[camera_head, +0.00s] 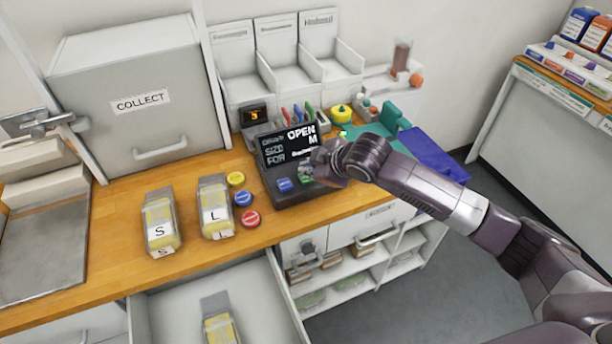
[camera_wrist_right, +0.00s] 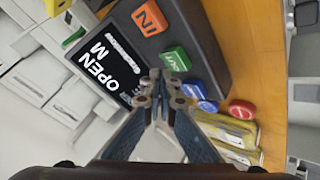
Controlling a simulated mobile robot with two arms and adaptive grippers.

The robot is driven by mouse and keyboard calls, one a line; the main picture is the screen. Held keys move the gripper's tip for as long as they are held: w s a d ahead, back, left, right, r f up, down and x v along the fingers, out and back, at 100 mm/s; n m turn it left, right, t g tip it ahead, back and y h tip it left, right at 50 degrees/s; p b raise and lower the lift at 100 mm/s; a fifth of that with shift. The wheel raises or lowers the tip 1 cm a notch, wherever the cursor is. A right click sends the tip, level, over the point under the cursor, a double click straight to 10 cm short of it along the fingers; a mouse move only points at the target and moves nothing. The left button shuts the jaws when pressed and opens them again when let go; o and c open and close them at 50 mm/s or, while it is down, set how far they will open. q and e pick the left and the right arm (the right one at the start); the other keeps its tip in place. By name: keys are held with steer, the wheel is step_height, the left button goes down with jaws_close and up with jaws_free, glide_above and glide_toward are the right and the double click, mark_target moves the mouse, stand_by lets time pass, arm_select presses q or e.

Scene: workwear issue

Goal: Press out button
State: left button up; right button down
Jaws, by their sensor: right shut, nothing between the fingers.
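A dark console (camera_head: 293,199) stands on the wooden counter, its screen (camera_head: 286,146) reading "OPEN M". The green OUT button (camera_wrist_right: 176,58) shows in the right wrist view, between the orange IN button (camera_wrist_right: 149,18) and a blue button (camera_wrist_right: 193,90). In the head view the green button (camera_head: 306,179) is partly covered by my right gripper (camera_head: 318,172), and the orange one is hidden. My right gripper is shut and empty, its tips (camera_wrist_right: 160,86) over the console near the green button. I cannot tell whether they touch it. My left gripper is not in view.
Yellow, blue and red discs (camera_head: 250,218) lie left of the console, beside packs labelled L (camera_head: 215,215) and S (camera_head: 160,225). An open drawer (camera_head: 270,296) holding a pack juts out below. A COLLECT cabinet (camera_head: 100,65) stands behind left; a yellow object (camera_head: 341,114) sits behind right.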

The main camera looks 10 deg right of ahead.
mark_target(307, 178)
steer(key=shift+f, duration=0.1)
stand_by(0.3)
steer(key=shift+f, duration=0.25)
steer(key=shift+f, duration=0.65)
stand_by(0.9)
steer(key=shift+r+p, duration=1)
steer(key=shift+p, duration=0.15)
step_height(307, 178, up, 5)
steer(key=p, duration=0.5)
